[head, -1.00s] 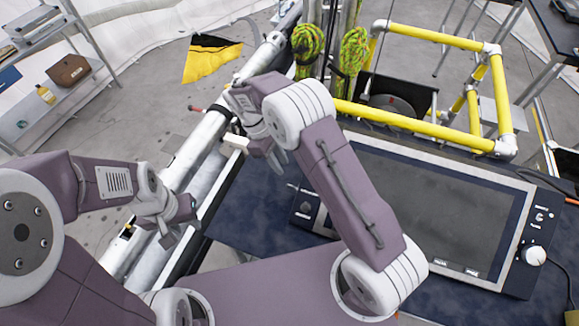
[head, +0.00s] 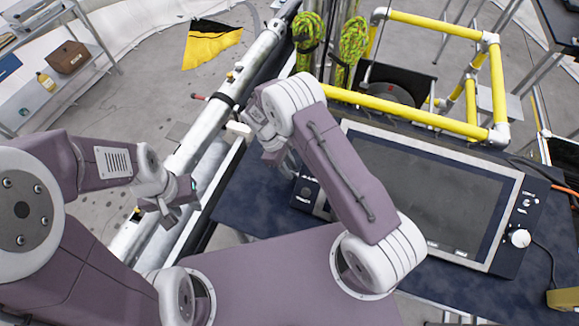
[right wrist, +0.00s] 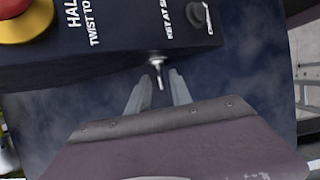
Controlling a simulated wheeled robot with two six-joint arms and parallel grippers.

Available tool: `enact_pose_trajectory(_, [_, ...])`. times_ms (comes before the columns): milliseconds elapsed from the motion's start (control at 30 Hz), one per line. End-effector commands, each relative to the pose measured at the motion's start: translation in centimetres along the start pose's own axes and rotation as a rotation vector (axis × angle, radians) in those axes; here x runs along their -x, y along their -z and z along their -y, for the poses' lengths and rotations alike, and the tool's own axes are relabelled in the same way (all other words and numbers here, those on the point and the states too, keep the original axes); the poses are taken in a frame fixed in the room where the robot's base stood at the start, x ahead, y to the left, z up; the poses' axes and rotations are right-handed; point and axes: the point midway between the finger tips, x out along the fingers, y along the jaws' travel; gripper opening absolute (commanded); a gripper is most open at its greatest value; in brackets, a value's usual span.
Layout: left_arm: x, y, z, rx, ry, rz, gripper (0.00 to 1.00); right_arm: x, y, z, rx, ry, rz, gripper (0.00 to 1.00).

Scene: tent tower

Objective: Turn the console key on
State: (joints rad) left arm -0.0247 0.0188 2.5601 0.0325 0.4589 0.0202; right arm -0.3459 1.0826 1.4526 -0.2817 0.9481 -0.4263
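The console is a dark unit with a large grey screen (head: 430,195) and a control strip at its left end. In the right wrist view, a small metal key (right wrist: 158,68) sticks out of the console's dark side face (right wrist: 110,62), near printed labels. My right gripper (right wrist: 160,78) is open, with one finger on each side of the key and a gap visible around it. In the head view my right gripper (head: 274,150) is at the console's left end, partly hidden by its own wrist. My left gripper (head: 182,203) hangs away from the console; its finger opening is unclear.
A red and yellow push button (right wrist: 24,14) and a black knob (right wrist: 196,14) sit on the console near the key. A yellow pipe frame (head: 410,108) stands behind it. A thick metal pole (head: 205,135) lies left of my right gripper. A white knob (head: 520,238) is at the right end.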

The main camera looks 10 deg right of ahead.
Motion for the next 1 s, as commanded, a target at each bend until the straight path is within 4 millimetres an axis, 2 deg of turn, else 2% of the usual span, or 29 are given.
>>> enact_pose_trajectory(33, [-0.03, 0.00, 0.00, 0.000, 0.000, 0.000, 0.36, 0.00, 0.01, 0.00, 0.000, 0.000, 0.000, 0.26])
enact_pose_trajectory(67, [-0.03, 0.00, 0.00, 0.000, 0.000, 0.000, 0.36, 0.00, 0.01, 0.00, 0.000, 0.000, 0.000, 0.20])
enact_pose_trajectory(133, [-0.03, 0.00, 0.00, 0.000, 0.000, 0.000, 0.36, 0.02, 0.01, 0.00, 0.000, 0.000, 0.000, 0.01])
enact_pose_trajectory(1000, [0.04, 0.01, 0.00, 0.000, 0.000, 0.000, 0.36, 0.28, 0.02, -0.12, 0.000, -0.003, -0.002, 0.00])
